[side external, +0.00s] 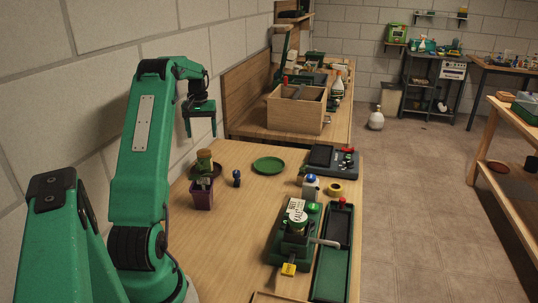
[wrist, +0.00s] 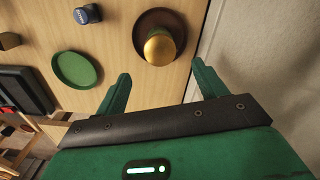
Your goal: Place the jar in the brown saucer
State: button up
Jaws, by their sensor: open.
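The jar (side external: 205,158), greenish with a gold lid, stands at the table's far left in the side view. In the wrist view its gold lid (wrist: 159,48) shows over the dark brown saucer (wrist: 150,17). The jar appears to stand in the saucer, upright; its base is partly hidden. In the side view the saucer (side external: 193,173) shows only as a dark rim behind the purple pot. My gripper (side external: 200,136) is open and empty above the jar, apart from it. In the wrist view its fingers (wrist: 160,70) are spread, with the jar beyond them.
A green saucer (side external: 268,165) lies to the right. A black-and-green device (side external: 330,160) and a green machine (side external: 293,240) occupy the right side. The wall is close on the left.

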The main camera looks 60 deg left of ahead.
jog(key=w+d+r+m+t, duration=0.15)
jog(key=d+r, duration=0.25)
jog(key=d, duration=0.5)
jog(key=w+d+r+m+y, duration=0.1)
jog(key=w+d+r+m, duration=0.2)
jog(key=d, duration=0.5)
jog(key=w+d+r+m+t, duration=0.1)
jog(key=w+d+r, duration=0.3)
jog(key=d, duration=0.5)
jog(key=s+d+m+t, duration=0.1)
jog(key=s+d+m, duration=0.1)
jog(key=s+d, duration=0.3)
jog(key=s+d+f+m+t, duration=0.1)
jog(key=s+d, duration=0.3)
jog(key=d, duration=0.7)
jog(key=s+d+m+t+h, duration=0.1)
jog(key=s+d+m, duration=0.3)
jog(key=d, duration=0.4)
jog(key=shift+s+f, duration=0.15)
jog(key=shift+s, duration=0.65)
